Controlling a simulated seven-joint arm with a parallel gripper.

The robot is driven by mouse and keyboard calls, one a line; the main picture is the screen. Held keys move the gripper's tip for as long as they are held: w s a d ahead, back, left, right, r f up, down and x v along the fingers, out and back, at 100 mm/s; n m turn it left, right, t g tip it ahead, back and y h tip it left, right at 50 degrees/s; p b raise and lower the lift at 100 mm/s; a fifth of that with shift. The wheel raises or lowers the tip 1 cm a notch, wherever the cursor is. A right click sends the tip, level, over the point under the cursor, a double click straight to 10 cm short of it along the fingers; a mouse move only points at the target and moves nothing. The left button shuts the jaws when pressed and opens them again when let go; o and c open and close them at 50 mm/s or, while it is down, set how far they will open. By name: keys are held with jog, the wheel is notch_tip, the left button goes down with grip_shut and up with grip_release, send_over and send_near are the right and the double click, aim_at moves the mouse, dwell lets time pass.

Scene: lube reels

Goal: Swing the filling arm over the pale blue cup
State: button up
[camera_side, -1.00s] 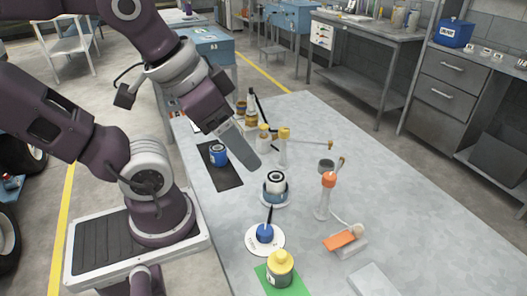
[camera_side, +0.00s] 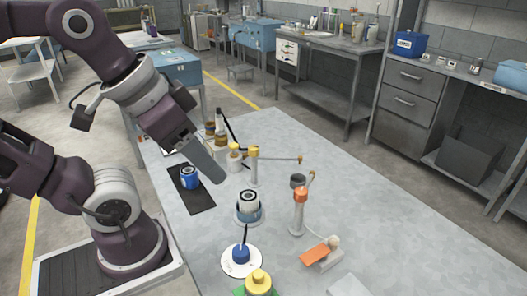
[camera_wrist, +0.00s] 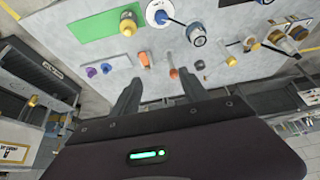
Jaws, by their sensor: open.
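A slim post with a yellow top carries a thin horizontal filling arm (camera_side: 278,158) that points right in the side view. The pale blue cup (camera_side: 248,214) seems to be the ringed one in front of that post, with a white and black spool on it. It probably shows in the wrist view too (camera_wrist: 196,38). The filling arm's tip is right of and behind the cup, not above it. My gripper (camera_side: 216,177) is left of and above the cup, apart from it. In the wrist view my gripper (camera_wrist: 156,80) has two spread fingers with nothing held.
A blue can (camera_side: 189,178) stands on a black mat. An orange-topped post (camera_side: 300,197) stands beside a grey cup (camera_side: 298,181). A blue knob (camera_side: 241,254) sits on a white disc, near a yellow container (camera_side: 258,282). Brown bottles stand behind my gripper.

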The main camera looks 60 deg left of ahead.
jog(key=w+a+f+m+g+h, duration=0.1)
jog(key=w+f+m, duration=0.1)
jog(key=w, duration=0.4)
jog(key=w+a+f+m+g+h, duration=0.1)
jog(key=w+f+m, duration=0.15)
jog(key=w, duration=0.25)
jog(key=m+y, duration=1.4)
jog(key=y, duration=0.1)
send_over(252, 147)
jog(key=s+d, duration=0.2)
jog(key=d, duration=0.1)
notch_tip(252, 147, up, 8)
jog(key=w+d+m+t+y, duration=0.1)
jog(key=m+t+y, duration=0.2)
jog(key=m+y, duration=0.1)
jog(key=shift+n, duration=0.25)
notch_tip(252, 147, down, 25)
jog(key=shift+r, duration=0.2)
jog(key=x, duration=0.6)
jog(key=shift+s+a+f, duration=0.1)
jog(key=shift+f, duration=0.25)
jog(key=shift+w+a, duration=0.25)
jog(key=shift+a, duration=0.15)
